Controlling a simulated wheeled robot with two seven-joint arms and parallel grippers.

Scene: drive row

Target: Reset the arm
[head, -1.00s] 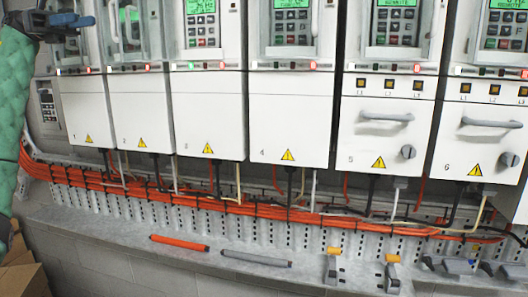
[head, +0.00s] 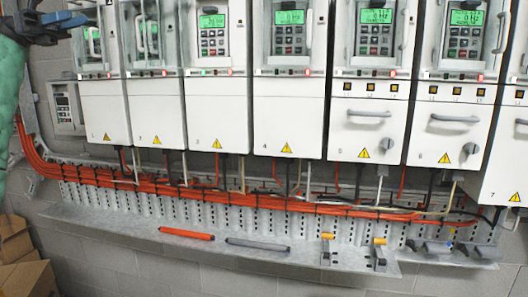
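My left gripper (head: 68,24) is at the top left of the head view, at the end of my green-sleeved arm. Its dark fingers point right, in front of the leftmost drive cabinet, and a blue part shows on it. The fingers look spread apart, with nothing seen between them. My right gripper is not in the head view.
A row of white drive cabinets (head: 220,110) with keypads fills the wall. Orange cables (head: 150,188) run below. A grey shelf (head: 120,228) carries an orange rod (head: 187,233), a grey rod (head: 258,244) and yellow-topped clamps (head: 379,255). Cardboard boxes (head: 22,262) stand at lower left.

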